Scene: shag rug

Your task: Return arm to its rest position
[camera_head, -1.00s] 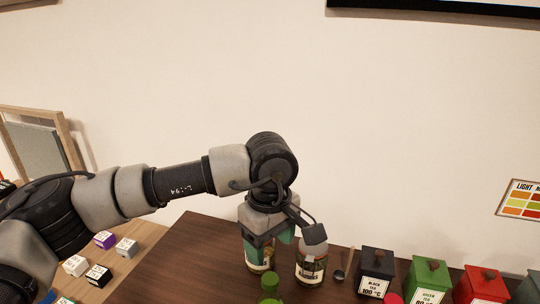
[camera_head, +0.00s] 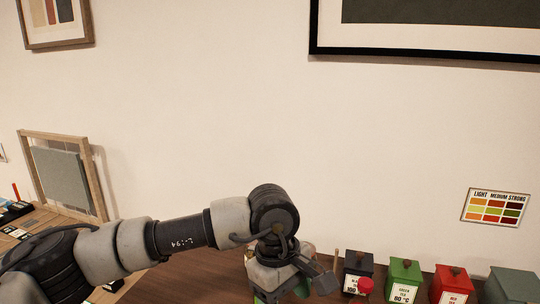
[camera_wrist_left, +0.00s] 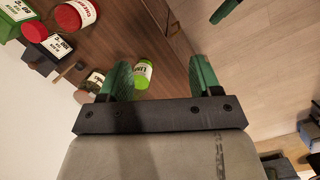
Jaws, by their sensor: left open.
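My left gripper (camera_head: 281,294) hangs down at the end of my left arm, low in the head view, with its fingertips near the bottom edge. In the left wrist view its two green fingers (camera_wrist_left: 161,78) are apart with nothing gripped between them. A lime-green-lidded jar (camera_wrist_left: 143,74) stands beyond the fingers on the dark table, close to one finger in the picture. My right gripper is not in view.
On the dark table (camera_head: 427,284) stand a black tea box (camera_head: 357,266), a green one (camera_head: 404,278) and a red one (camera_head: 453,284). A red lid (camera_head: 366,285) is in front. A colour chart (camera_head: 495,207) hangs on the wall. Wooden floor (camera_wrist_left: 270,70) lies beyond the table edge.

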